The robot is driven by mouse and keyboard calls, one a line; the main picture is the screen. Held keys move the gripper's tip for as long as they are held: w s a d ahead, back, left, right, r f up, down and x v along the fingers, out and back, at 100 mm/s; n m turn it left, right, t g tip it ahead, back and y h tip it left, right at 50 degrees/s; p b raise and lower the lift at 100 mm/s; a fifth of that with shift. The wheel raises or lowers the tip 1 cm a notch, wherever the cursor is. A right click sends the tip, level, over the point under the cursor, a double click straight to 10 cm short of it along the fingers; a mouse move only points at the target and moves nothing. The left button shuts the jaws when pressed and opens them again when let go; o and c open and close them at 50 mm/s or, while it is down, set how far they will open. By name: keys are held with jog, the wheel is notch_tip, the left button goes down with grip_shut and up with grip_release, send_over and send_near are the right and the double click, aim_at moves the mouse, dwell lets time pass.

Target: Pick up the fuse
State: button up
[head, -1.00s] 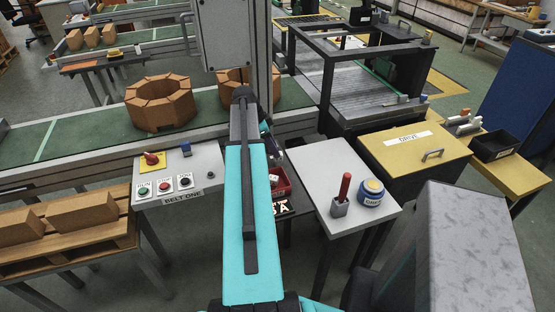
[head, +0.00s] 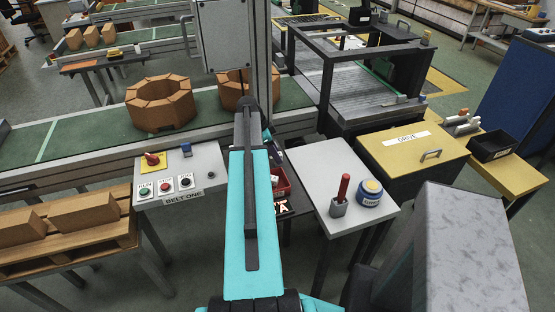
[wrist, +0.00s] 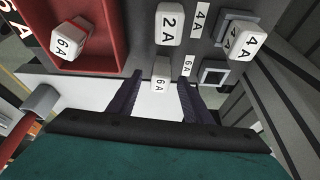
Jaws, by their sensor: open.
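In the wrist view, a white fuse marked 6A (wrist: 160,78) stands between the fingertips of my gripper (wrist: 160,88). The two dark fingers are open, one on each side of it; I cannot tell whether either touches it. A 2A fuse (wrist: 170,24) and a 4A fuse (wrist: 246,40) are farther out on the grey panel. Another 6A fuse (wrist: 70,40) lies in a red tray (wrist: 122,30). In the head view, my arm hides the gripper and most of the fuse area; part of the red tray (head: 283,180) shows.
An empty square socket (wrist: 215,76) is right of the fingers. In the head view, the BELT ONE control box (head: 205,165) is left of my arm. A white table (head: 330,165) with a red-handled tool (head: 342,192) and a blue round tin (head: 370,193) is to the right.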

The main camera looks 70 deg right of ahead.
jog(key=shift+p+x, duration=0.5)
jog(key=shift+x, duration=1)
jog(key=c, duration=1.1)
